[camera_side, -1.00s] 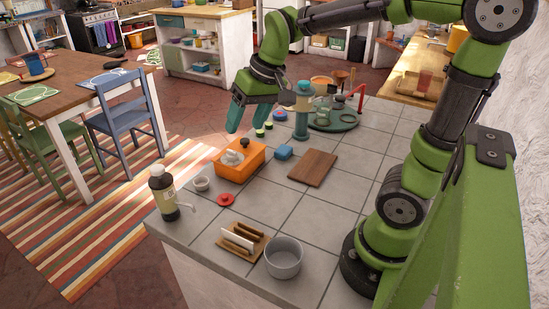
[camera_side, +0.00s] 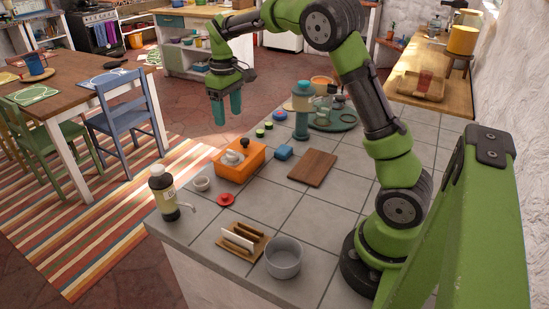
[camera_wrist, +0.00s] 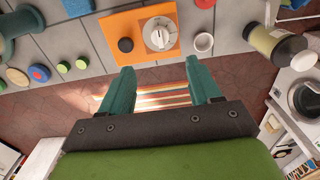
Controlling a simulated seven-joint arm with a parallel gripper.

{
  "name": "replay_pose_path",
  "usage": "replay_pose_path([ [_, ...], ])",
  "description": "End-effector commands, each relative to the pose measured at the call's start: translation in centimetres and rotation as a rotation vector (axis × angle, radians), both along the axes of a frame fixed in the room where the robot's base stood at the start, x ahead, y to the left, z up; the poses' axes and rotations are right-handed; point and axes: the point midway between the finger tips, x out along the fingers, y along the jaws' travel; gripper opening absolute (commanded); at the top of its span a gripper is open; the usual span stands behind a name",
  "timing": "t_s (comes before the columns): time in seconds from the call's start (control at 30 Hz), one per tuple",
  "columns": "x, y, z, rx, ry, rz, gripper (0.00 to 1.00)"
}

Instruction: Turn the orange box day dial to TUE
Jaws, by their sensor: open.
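The orange box (camera_side: 231,171) sits on the tiled counter near its far left edge. On its face are a pale round day dial (camera_side: 233,158) and a black knob (camera_side: 244,143). In the wrist view the orange box (camera_wrist: 132,24) is at the top, with the white-grey dial (camera_wrist: 160,34) right of the black knob (camera_wrist: 125,45). The dial's day marks are too small to read. My gripper (camera_side: 228,121) hangs above and beyond the box, apart from it. In the wrist view my gripper's teal fingers (camera_wrist: 162,82) are spread, with nothing between them, just below the box's edge.
A blue block (camera_side: 284,152), a wooden board (camera_side: 312,168) and a teal post (camera_side: 302,115) are to the right.

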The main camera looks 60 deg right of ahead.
Motion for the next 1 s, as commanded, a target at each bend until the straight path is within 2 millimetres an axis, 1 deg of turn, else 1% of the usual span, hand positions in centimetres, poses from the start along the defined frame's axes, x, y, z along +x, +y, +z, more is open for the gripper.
replay_pose_path([
  [0.03,-0.1,0.0,-1.3,0.001,0.006,0.0,0.63],
  [0.3,-0.1,0.0,-7.2,0.001,0.005,-0.002,0.63],
  [0.4,-0.1,0.0,-9.0,0.001,0.004,-0.002,0.63],
  [0.5,0.0,0.0,-10.4,0.0,0.002,-0.002,0.63],
  [0.6,0.0,0.0,-11.4,0.0,0.001,-0.002,0.63],
  [0.7,0.0,0.0,-11.9,0.0,0.001,-0.002,0.63],
  [1.0,0.0,0.0,-12.0,0.0,-0.001,-0.002,0.63],
])
